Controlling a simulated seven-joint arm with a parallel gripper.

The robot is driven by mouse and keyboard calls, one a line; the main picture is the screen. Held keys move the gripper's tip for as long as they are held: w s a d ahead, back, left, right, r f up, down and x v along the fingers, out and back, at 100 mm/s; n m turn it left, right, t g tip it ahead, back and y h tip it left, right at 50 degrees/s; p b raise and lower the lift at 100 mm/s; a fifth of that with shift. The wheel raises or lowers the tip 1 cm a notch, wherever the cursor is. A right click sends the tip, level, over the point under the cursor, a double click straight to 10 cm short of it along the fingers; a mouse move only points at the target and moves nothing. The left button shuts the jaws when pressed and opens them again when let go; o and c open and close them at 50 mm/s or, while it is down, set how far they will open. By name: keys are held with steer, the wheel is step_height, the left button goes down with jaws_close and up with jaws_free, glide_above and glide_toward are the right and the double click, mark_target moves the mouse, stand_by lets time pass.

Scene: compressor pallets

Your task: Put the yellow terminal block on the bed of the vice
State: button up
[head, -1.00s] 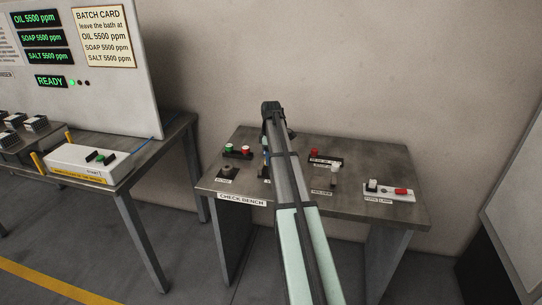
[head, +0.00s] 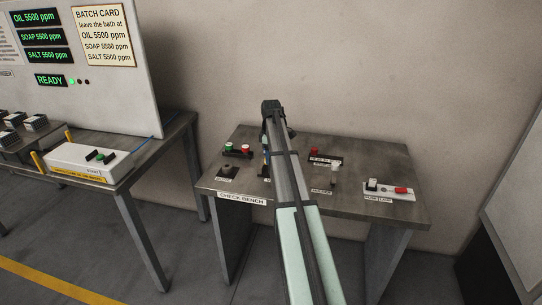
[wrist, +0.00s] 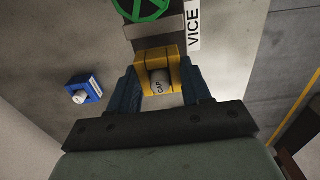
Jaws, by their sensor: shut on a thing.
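The yellow terminal block (wrist: 155,55) is between the two dark blue fingers of my gripper (wrist: 159,72) in the wrist view. My gripper is shut on it. A pale cylinder marked CAP (wrist: 159,82) shows at the block's near side. The vice (wrist: 150,31) is a dark grey body with a green handwheel (wrist: 143,4), just beyond the block at the top of the wrist view. A white VICE label (wrist: 193,26) lies beside it. Whether block and vice touch, I cannot tell. In the head view my arm hides the gripper and block.
A blue block with a white cylinder (wrist: 86,89) sits left of my gripper on the bench. The check bench (head: 385,208) also carries red and green buttons (head: 238,149), a white fixture with a red button (head: 388,190) and several small parts. A wall stands behind.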

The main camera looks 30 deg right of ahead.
steer(key=shift+f, duration=2.25)
steer(key=o, duration=1.1)
step_height(320, 180, up, 14)
steer(key=shift+f, duration=0.1)
steer(key=shift+a, duration=0.1)
stand_by(0.6)
